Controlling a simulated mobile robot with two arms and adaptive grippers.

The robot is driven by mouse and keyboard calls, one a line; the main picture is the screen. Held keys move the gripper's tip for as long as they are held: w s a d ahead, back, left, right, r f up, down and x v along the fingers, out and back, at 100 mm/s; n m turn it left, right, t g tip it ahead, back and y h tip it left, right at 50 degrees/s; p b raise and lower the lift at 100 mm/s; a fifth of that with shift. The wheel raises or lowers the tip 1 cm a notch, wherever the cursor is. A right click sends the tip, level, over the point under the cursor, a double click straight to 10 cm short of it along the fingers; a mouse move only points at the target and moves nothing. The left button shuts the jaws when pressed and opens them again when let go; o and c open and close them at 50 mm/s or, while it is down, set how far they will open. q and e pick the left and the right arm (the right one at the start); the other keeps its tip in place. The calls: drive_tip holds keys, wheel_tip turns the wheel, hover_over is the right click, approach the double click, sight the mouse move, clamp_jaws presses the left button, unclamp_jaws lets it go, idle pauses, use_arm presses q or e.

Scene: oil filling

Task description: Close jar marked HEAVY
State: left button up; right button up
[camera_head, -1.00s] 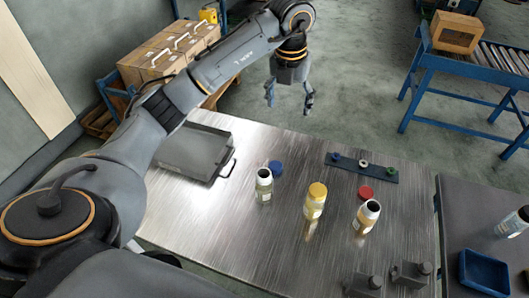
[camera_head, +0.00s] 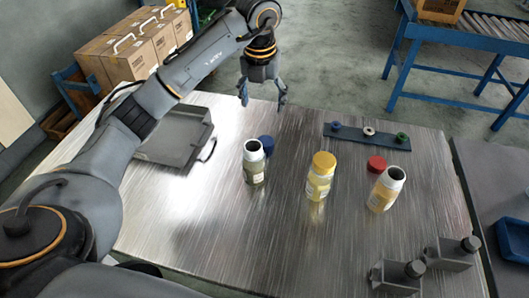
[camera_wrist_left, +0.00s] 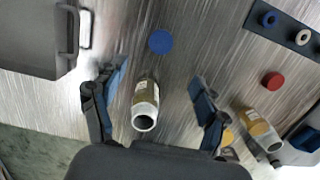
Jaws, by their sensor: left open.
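An open jar (camera_head: 254,165) with a pale label stands at the left of the metal table; the blue lid (camera_head: 266,146) lies just behind it. A jar with a yellow lid on it (camera_head: 320,177) stands in the middle. Another open jar (camera_head: 385,190) with yellowish contents stands at right, with the red lid (camera_head: 376,164) behind it. I cannot read any label. My left gripper (camera_head: 262,103) is open and empty, above the table's far side. In the wrist view the left open jar (camera_wrist_left: 145,100) and blue lid (camera_wrist_left: 160,41) show between the open fingers. My right gripper is not seen.
A grey case (camera_head: 175,143) lies at the table's left. A dark strip with several rings (camera_head: 367,136) lies at the back right. Grey blocks with dark knobs (camera_head: 398,277) stand at the front right. A blue tray (camera_head: 514,240) is on the side table. The table's middle front is clear.

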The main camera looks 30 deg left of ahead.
use_arm(q)
drive_tip(key=shift+f, duration=0.2)
hover_over(265, 141)
wheel_tip(265, 141, down, 8)
drive_tip(key=shift+s+a+f, duration=0.15)
drive_tip(key=shift+f, duration=0.1)
idle(0.4)
drive_tip(key=f+p, duration=0.1)
drive_tip(key=f, duration=0.4)
drive_tip(key=shift+d+f, duration=0.1)
drive_tip(key=shift+d, duration=0.1)
drive_tip(key=c, duration=0.8)
